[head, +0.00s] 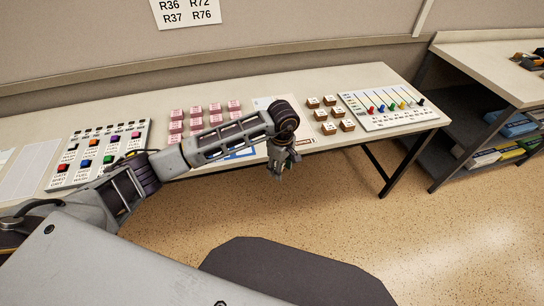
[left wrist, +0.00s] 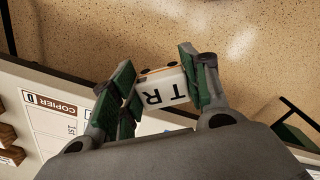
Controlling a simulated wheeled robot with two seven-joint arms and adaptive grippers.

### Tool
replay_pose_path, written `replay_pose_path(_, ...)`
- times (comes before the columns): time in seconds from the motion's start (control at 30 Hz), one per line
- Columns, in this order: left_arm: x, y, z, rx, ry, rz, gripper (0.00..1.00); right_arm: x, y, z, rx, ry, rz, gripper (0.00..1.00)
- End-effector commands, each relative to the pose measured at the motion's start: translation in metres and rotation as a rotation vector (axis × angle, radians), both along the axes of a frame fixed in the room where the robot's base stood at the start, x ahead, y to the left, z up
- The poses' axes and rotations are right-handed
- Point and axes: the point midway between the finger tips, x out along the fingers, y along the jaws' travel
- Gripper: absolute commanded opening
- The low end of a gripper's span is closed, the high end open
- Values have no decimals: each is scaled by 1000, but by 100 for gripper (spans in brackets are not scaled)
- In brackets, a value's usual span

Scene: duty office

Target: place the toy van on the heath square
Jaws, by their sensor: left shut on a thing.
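My left gripper (head: 283,167) hangs just off the front edge of the long table, above the floor. In the left wrist view its green-padded fingers (left wrist: 160,88) are shut on a small white lettered thing (left wrist: 160,95). No square marked heath can be read in either view. My right gripper is not in view.
A sheet marked COPIER (left wrist: 50,115) lies near the gripper. A shelved side table (head: 490,70) stands right.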

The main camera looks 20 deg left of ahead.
Motion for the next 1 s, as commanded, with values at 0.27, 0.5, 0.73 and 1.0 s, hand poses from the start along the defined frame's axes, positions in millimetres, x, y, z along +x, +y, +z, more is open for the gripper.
replay_pose_path(0.27,-16,-17,-32,0,1,-305,20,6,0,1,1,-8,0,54)
replay_pose_path(0.5,-30,-21,-60,-1,1,-557,20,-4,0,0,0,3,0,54)
replay_pose_path(0.73,-44,-15,-87,-3,3,-789,20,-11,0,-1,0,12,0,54)
replay_pose_path(1.0,-59,11,-121,-7,6,-1035,20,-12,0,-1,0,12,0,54)
